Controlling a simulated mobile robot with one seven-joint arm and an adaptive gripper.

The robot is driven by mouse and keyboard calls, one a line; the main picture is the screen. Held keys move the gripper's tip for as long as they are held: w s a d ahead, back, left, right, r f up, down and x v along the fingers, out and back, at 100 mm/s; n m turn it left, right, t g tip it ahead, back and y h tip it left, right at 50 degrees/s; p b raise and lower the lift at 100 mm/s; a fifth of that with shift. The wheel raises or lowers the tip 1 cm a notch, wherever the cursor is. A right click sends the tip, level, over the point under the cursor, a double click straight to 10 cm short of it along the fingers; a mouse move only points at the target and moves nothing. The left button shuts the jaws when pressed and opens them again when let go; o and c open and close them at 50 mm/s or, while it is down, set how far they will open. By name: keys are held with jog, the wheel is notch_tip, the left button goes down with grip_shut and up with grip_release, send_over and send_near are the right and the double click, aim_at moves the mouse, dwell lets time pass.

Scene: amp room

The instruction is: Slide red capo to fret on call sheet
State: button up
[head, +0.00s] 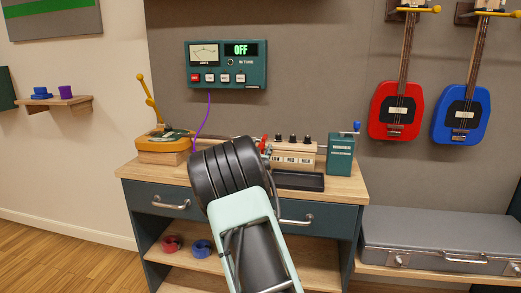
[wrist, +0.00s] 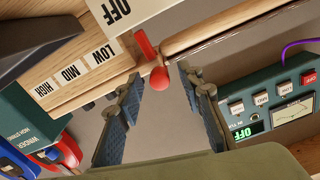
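A red piece with a rounded end (wrist: 160,78) shows in the wrist view, at the end of a red bar beside the wooden neck (wrist: 225,30). In the head view it is a small red spot (head: 263,142) left of the knobbed box. I cannot tell whether it is the red capo or a lever. My gripper (wrist: 160,75) is open, its fingers apart. In the picture the red end lies between the fingertips, without clear contact. The head view hides the gripper behind my arm. I cannot make out a call sheet. A white label reads OFF (wrist: 120,12).
The wooden box (head: 293,158) has black knobs and LOW, MID, HIGH labels. A yellow guitar (head: 165,140) lies left, a green winder box (head: 341,154) stands right. A black tray (head: 297,181) lies in front. A tuner (head: 226,64) reading OFF hangs behind, with a purple cable.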

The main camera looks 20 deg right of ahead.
jog(key=shift+c, duration=0.3)
grip_shut()
jog(key=w+a+p, duration=0.2)
jog(key=a, duration=0.1)
jog(key=w+a+p, duration=0.1)
jog(key=a, duration=0.1)
jog(key=shift+w+a+r+p, duration=0.25)
jog(key=shift+w+p, duration=0.15)
jog(key=shift+w+a+f, duration=0.2)
jog(key=shift+w+a, duration=0.15)
jog(key=shift+a, duration=0.15)
jog(key=shift+o, duration=0.3)
grip_release()
